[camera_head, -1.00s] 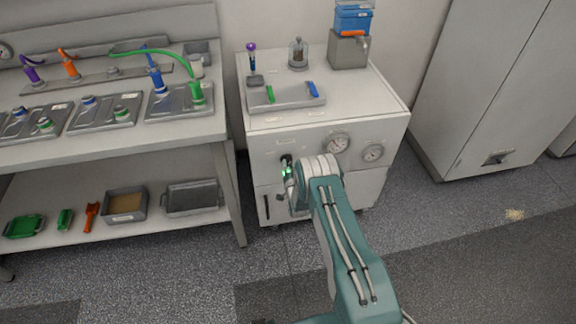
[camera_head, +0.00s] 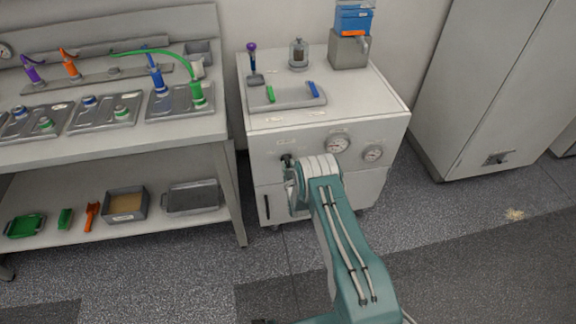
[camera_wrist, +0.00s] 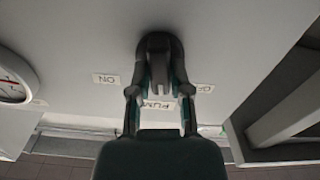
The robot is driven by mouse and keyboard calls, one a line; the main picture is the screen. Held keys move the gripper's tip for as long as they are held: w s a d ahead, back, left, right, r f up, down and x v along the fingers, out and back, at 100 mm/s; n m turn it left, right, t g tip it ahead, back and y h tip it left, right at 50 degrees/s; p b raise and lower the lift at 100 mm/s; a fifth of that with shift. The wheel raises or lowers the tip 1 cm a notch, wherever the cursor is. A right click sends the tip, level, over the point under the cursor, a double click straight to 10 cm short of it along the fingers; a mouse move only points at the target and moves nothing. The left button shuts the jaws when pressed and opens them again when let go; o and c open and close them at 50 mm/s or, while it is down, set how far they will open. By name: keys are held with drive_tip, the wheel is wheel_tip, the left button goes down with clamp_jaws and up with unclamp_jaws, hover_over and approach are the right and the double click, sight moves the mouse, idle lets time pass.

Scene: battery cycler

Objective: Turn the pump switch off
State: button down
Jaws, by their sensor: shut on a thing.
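The pump switch is a dark grey knob (camera_wrist: 158,70) on the front panel of the white cabinet (camera_head: 375,112). In the wrist view it sits above the "PUMP" label (camera_wrist: 158,104), between an "ON" label (camera_wrist: 106,79) on the left and an "OFF" label (camera_wrist: 204,88) on the right, all upside down. My gripper (camera_wrist: 158,90) is shut on the knob, one finger on each side. In the head view my gripper (camera_head: 290,175) is at the cabinet's front, partly hidden by my wrist. No green light shows at the switch. The knob's exact pointing direction is hard to tell.
A tray (camera_head: 290,101) and small bottles stand on the cabinet top.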

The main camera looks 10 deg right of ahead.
drive_tip(key=shift+a+n, duration=0.1)
drive_tip(key=shift+n, duration=1.8)
drive_tip(key=shift+w, duration=0.1)
drive_tip(key=c, duration=0.6)
unclamp_jaws()
drive_tip(key=shift+a, duration=0.1)
drive_tip(key=shift+o, duration=0.2)
drive_tip(key=s, duration=1.2)
drive_tip(key=shift+f, duration=0.1)
